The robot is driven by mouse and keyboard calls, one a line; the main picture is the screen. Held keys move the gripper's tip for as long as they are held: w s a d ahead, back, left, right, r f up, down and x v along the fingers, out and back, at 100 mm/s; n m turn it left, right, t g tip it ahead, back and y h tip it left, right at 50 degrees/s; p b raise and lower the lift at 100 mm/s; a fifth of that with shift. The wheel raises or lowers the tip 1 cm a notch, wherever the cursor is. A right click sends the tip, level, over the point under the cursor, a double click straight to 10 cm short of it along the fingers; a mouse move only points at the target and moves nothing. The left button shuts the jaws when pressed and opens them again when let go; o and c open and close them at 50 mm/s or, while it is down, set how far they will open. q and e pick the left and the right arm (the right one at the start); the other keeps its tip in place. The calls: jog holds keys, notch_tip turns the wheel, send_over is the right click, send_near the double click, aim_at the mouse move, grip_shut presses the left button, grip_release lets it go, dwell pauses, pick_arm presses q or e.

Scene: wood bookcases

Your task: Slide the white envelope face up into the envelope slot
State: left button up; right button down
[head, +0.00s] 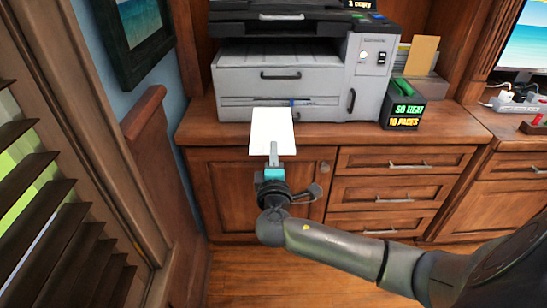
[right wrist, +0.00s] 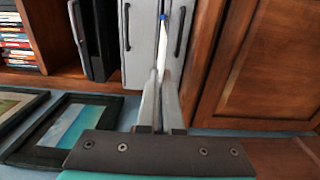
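The white envelope (head: 271,128) shows its plain white upper side in the head view, held out flat before the grey copier (head: 280,80). My right gripper (head: 273,156) is shut on its near edge. In the right wrist view the fingers (right wrist: 160,98) pinch the envelope (right wrist: 161,55), seen nearly edge-on. A narrow horizontal gap (head: 250,101) runs across the copier's lower front, with a small blue item (head: 301,102) at it. I cannot tell whether this gap is the envelope slot. The envelope's far edge lies close to the copier front; contact is unclear. My left gripper is out of view.
The copier stands on a wooden cabinet top (head: 205,125). A black box with green and yellow lettering (head: 403,112) is to its right, with a file holder (head: 420,80) behind. Window blinds (head: 45,215) and a wooden panel (head: 155,160) bound the left side.

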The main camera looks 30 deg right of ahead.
aim_at(273, 122)
jog(key=x, duration=0.2)
jog(key=shift+w+d+b, duration=0.1)
jog(key=shift+w+b, duration=0.15)
jog(key=shift+b, duration=0.1)
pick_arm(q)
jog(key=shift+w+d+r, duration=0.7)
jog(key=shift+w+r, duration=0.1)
pick_arm(e)
jog(key=shift+w+d, duration=0.3)
jog(key=shift+w, duration=0.2)
pick_arm(q)
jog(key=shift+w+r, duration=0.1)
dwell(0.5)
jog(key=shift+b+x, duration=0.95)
jog(key=shift+b, duration=0.05)
pick_arm(e)
jog(key=shift+x, duration=2.35)
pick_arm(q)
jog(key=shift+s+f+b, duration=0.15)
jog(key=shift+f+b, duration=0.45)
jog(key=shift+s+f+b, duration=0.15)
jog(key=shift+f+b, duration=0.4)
pick_arm(e)
jog(key=shift+x, duration=2.15)
jog(key=c, duration=1)
grip_release()
jog(key=shift+a, duration=0.1)
